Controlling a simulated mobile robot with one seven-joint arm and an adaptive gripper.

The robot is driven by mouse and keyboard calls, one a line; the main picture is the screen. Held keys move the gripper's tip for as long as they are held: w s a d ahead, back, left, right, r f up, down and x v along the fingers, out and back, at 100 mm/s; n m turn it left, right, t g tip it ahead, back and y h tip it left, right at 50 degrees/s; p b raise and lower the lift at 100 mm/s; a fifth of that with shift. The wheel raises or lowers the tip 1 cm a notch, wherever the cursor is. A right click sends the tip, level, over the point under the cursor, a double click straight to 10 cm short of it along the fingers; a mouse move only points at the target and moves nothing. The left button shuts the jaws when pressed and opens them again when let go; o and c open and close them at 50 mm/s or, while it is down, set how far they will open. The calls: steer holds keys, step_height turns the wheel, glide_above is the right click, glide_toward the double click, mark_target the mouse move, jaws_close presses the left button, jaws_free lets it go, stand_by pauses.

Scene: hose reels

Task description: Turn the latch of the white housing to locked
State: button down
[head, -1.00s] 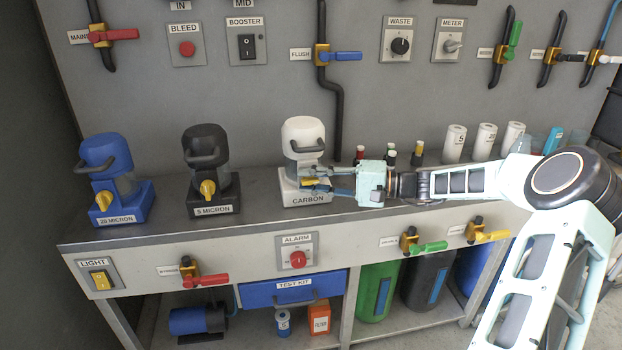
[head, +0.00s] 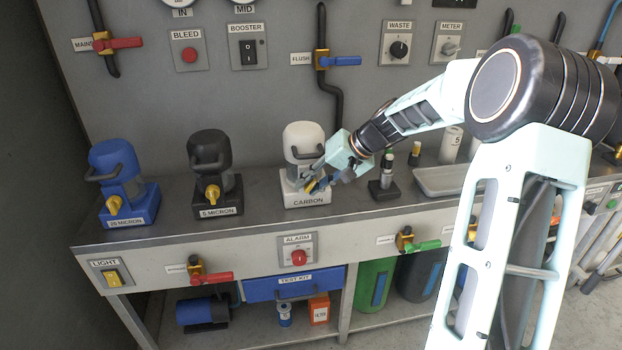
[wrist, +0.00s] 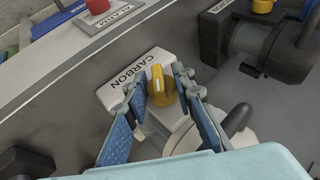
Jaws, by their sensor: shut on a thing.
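The white housing (head: 302,137) labelled CARBON stands on the bench, and it also shows in the wrist view (wrist: 113,97). Its yellow latch (wrist: 161,86) is a knob on the front of its base. My gripper (wrist: 160,88) is shut on the latch, with one blue finger on each side of it. In the head view my gripper (head: 312,184) comes to the housing from the right and hides most of the latch. I cannot tell from these views whether the latch is at locked.
A black housing (head: 208,150) labelled 5 MICRON and a blue housing (head: 110,160) stand to the left, each with a yellow latch. A small bottle in a dark stand (head: 385,180) and a grey tray (head: 440,182) are to the right. The ALARM panel (head: 297,251) is below.

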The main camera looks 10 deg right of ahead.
steer(key=h+p, duration=0.1)
steer(key=h, duration=0.1)
steer(key=n+h+p, duration=0.1)
steer(key=h+p, duration=0.1)
steer(key=h, duration=0.1)
steer(key=shift+a+r, duration=0.15)
steer(key=shift+a, duration=0.05)
steer(key=shift+h+p, duration=0.45)
steer(key=shift+h, duration=0.15)
steer(key=shift+d+h, duration=0.1)
steer(key=shift+h, duration=0.2)
steer(key=c, duration=1.6)
jaws_free()
steer(key=v, duration=1.1)
steer(key=shift+r, duration=0.4)
